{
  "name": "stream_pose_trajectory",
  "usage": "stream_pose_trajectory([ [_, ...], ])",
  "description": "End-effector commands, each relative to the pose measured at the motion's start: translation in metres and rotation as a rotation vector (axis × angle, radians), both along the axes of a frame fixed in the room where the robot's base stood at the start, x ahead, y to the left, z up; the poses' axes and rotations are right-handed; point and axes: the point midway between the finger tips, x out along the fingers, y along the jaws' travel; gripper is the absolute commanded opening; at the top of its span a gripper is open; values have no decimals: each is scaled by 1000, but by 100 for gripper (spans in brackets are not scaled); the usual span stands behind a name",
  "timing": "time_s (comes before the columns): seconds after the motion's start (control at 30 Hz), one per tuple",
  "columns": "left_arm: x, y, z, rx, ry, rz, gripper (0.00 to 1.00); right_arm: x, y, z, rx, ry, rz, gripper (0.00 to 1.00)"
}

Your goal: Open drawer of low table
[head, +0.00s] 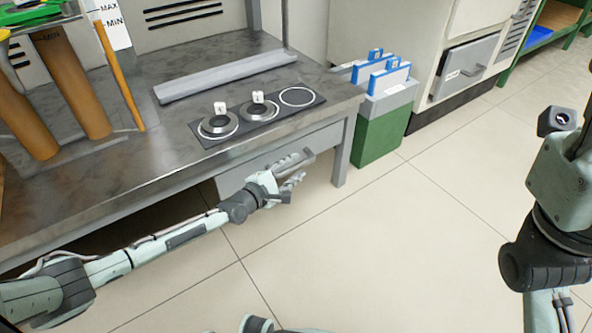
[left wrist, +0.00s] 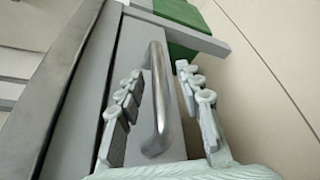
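The low table (head: 150,165) has a dark grey metal top. Its pale grey drawer front (head: 236,180) sits under the front edge and looks shut. In the left wrist view the drawer front (left wrist: 126,70) carries a shiny bar handle (left wrist: 161,100). My left gripper (head: 292,177) is at the drawer front. In the left wrist view its fingers (left wrist: 160,110) are spread open, one on each side of the handle, with gaps showing between them and the bar. My right arm is at the right edge of the head view; its gripper fingers do not show.
A green and grey bin (head: 378,135) with blue-and-white folders stands right of the table leg (head: 343,150). The tabletop holds a black plate (head: 258,115) with ringed spots, a grey bar (head: 225,75) and brown rods (head: 70,82). The tiled floor in front is clear.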

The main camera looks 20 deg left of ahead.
Motion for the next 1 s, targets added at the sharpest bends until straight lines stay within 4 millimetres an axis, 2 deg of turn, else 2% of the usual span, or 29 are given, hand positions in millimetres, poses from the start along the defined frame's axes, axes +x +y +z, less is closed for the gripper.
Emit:
stream_pose_trajectory([
  [0.13, 8, -3, -2, 0, 0, -1, 36, 0, 1, 0, -8, -7, -2, 40],
  [0.37, 8, -4, -2, 0, 0, -1, 36, 1, 1, 1, -8, -5, -2, 40],
  [0.67, 8, -3, -2, 0, 0, -1, 0, 1, 1, 1, -9, -6, -3, 40],
  [1.0, 7, -3, -2, 0, 1, -1, 0, 0, 1, 1, -9, -7, -2, 40],
])
